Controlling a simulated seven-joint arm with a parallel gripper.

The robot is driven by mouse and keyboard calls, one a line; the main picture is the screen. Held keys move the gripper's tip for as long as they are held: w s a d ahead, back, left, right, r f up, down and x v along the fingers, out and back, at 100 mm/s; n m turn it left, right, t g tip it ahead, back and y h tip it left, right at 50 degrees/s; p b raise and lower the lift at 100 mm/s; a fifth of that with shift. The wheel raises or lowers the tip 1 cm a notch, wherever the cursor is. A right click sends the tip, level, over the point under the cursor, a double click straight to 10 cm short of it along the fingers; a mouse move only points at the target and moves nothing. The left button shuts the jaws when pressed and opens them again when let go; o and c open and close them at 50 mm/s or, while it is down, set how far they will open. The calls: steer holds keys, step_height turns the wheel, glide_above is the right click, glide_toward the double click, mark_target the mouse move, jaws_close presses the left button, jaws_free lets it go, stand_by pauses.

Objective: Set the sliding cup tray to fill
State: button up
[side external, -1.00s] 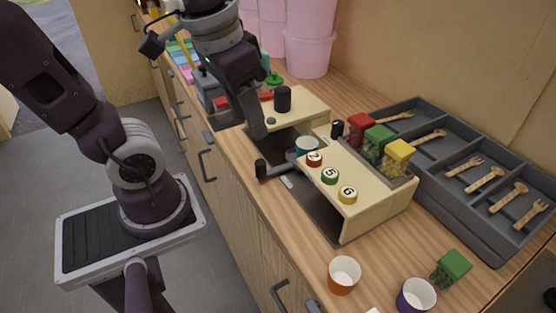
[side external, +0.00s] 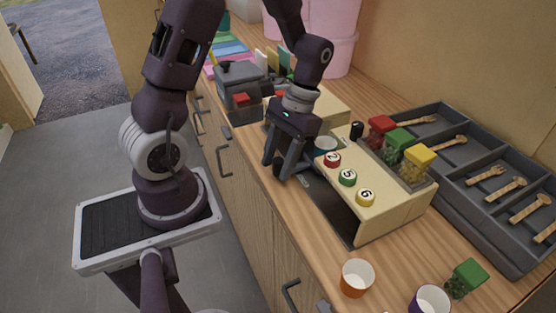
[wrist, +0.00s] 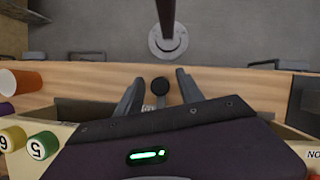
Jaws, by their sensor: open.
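The dispenser station (side external: 385,205) has a cream top with round buttons numbered 2, 5 and 6. A teal cup (side external: 325,145) stands in its opening, partly hidden by my gripper. The sliding tray's black knob (wrist: 160,86) shows in the wrist view, at the counter's front edge. My gripper (side external: 276,164) is low in front of the station, fingers pointing down. In the wrist view its open fingers (wrist: 158,91) stand on either side of the knob, with gaps visible. In the side view the fingers hide the knob. No fill mark is readable.
Red, green and yellow topped candy boxes (side external: 398,140) stand behind the buttons. An orange cup (side external: 357,278) and a purple cup (side external: 431,299) stand at the near end, beside a green-lidded box (side external: 466,278). A grey divided tray (side external: 446,170) holds wooden cutlery.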

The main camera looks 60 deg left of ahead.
steer(key=shift+c, duration=0.3)
jaws_close()
steer(key=shift+d+r, duration=0.1)
stand_by(1.0)
